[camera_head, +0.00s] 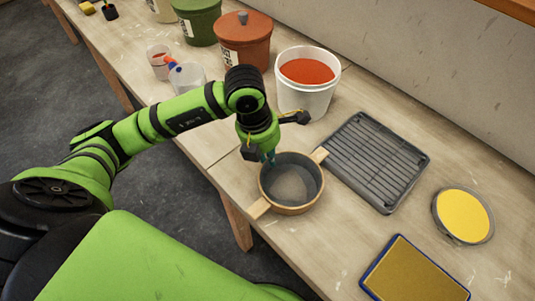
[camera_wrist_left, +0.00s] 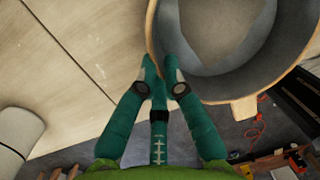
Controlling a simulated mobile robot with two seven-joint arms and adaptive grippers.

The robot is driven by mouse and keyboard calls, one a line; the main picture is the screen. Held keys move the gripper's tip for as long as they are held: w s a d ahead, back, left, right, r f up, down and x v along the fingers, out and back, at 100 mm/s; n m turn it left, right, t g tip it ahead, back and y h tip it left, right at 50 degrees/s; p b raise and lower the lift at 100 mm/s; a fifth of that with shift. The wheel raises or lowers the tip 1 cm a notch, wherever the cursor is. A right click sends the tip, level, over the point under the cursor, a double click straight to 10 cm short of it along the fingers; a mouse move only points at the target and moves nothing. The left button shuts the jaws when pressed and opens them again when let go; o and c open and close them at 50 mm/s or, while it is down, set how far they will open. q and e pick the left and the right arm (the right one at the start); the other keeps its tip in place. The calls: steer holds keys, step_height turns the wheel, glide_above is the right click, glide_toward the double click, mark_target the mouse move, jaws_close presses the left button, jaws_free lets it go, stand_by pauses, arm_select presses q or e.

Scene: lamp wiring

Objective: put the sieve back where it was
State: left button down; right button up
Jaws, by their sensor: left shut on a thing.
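The sieve (camera_head: 301,207) is a round, shallow pan with a wooden rim, a grey inside and two light wooden handles. It is near the front edge of the bench, level, with one handle reaching out toward the edge. My left gripper (camera_head: 269,161) is shut on the left side of its rim. In the left wrist view the teal fingertips (camera_wrist_left: 161,66) close on the wall of the sieve (camera_wrist_left: 225,88). I cannot tell whether the sieve touches the bench or hangs just above it. My right gripper is not in view.
A grey ribbed tray (camera_head: 378,160) lies right of the sieve. A white bucket of red stuff (camera_head: 307,77), a lidded terracotta pot (camera_head: 245,43) and clear cups (camera_head: 187,77) stand behind.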

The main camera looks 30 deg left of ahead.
arm_select(q)
steer(key=c, duration=1.4)
jaws_free()
steer(key=shift+o, duration=0.2)
steer(key=shift+r+p, duration=0.45)
steer(key=shift+p, duration=0.15)
step_height(320, 180, up, 12)
steer(key=s+a+b, duration=0.1)
steer(key=b, duration=0.1)
steer(key=shift+s+a, duration=0.2)
steer(key=shift+a, duration=0.1)
